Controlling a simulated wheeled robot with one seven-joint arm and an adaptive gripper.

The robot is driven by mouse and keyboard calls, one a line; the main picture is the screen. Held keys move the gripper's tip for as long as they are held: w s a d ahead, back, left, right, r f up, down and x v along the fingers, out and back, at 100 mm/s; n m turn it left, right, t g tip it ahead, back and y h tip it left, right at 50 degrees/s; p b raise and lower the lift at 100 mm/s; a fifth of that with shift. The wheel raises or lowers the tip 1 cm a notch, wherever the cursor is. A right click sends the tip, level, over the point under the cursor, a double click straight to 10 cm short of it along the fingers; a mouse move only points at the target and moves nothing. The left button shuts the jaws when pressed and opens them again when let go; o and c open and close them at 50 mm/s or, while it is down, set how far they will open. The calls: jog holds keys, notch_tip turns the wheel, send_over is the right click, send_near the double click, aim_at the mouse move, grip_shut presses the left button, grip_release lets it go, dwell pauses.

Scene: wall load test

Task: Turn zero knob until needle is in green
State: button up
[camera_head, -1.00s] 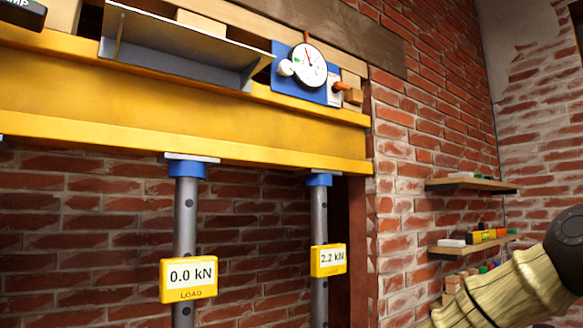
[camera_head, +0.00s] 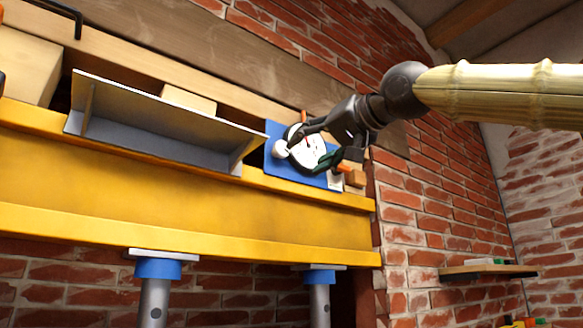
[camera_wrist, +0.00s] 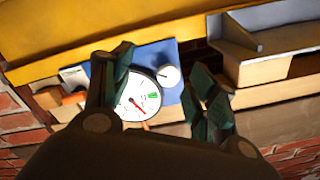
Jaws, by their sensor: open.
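The dial gauge (camera_wrist: 138,97) has a round white face, a small green patch (camera_wrist: 153,95) and a red needle (camera_wrist: 138,106). In the wrist view the needle appears outside the green. The white zero knob (camera_wrist: 168,76) sits beside the dial on the blue plate (camera_wrist: 165,53). In the head view the knob (camera_head: 281,148) shows left of the dial (camera_head: 308,150), which my gripper (camera_head: 313,147) partly covers. I see no contact with the knob.
A yellow beam (camera_head: 150,195) runs below the plate. A grey metal angle shelf (camera_head: 165,122) stands out left of the gauge. An orange part with a wooden block (camera_head: 355,178) is to its right. A wall shelf (camera_head: 490,271) is at lower right.

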aim_at(283, 148)
notch_tip(283, 148, up, 4)
jog(key=s, duration=0.3)
jog(key=p+x, duration=0.2)
jog(key=x, duration=0.1)
jog(key=p+x, duration=0.2)
jog(key=x, duration=0.1)
jog(key=d+p+x, duration=0.1)
jog(key=p+x, duration=0.1)
jog(key=x, duration=0.2)
jog(key=shift+w+a+r, duration=0.1)
jog(key=shift+w, duration=0.3)
jog(key=c, duration=1)
jog(key=shift+c, duration=0.2)
